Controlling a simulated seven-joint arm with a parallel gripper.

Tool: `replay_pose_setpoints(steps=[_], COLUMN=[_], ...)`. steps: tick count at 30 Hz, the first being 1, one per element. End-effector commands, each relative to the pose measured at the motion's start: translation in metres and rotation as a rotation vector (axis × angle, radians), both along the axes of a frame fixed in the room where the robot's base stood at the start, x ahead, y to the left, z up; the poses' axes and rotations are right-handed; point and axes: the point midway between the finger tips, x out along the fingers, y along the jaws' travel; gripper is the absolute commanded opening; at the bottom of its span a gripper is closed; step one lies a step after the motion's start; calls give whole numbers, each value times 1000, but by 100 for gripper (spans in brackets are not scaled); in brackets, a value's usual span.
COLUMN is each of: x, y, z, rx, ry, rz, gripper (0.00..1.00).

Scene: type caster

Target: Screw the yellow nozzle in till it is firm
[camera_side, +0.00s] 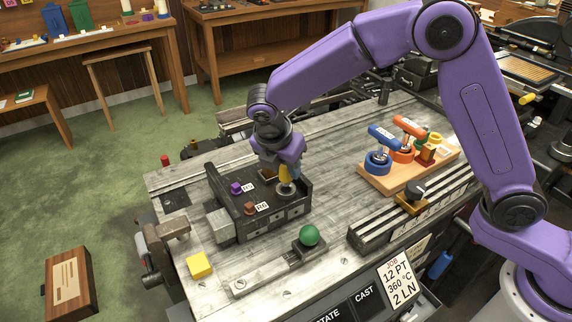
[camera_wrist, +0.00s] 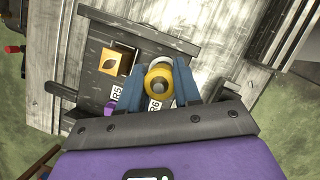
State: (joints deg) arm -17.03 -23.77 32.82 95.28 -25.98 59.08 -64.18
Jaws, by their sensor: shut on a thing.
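The yellow nozzle (camera_wrist: 159,79) is between the two blue-grey fingers of my gripper (camera_wrist: 160,88) in the wrist view. My gripper is shut on it. In the side view the yellow nozzle (camera_side: 284,174) stands upright above a pale round seat on the dark block (camera_side: 240,218), under my gripper (camera_side: 286,168). How deep it sits in the seat cannot be told. A label reading R6 (camera_wrist: 155,104) lies just beside the nozzle, and a label R5 (camera_wrist: 115,93) is further left.
A purple piece (camera_side: 236,188) and a brown piece (camera_side: 249,208) stand on the block. A wooden board (camera_side: 408,172) with blue and orange handled tools is to the right.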

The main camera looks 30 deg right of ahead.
Motion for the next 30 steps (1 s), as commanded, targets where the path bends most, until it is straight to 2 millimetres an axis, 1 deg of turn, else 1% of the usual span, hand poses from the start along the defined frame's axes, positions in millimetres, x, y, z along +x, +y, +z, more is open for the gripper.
replay_pose_setpoints(steps=[11, 30], x=[0, 0], y=[0, 0], z=[-1, -15], rx=[0, -1], ry=[0, 0], rz=[0, 0], gripper=[2, 2])
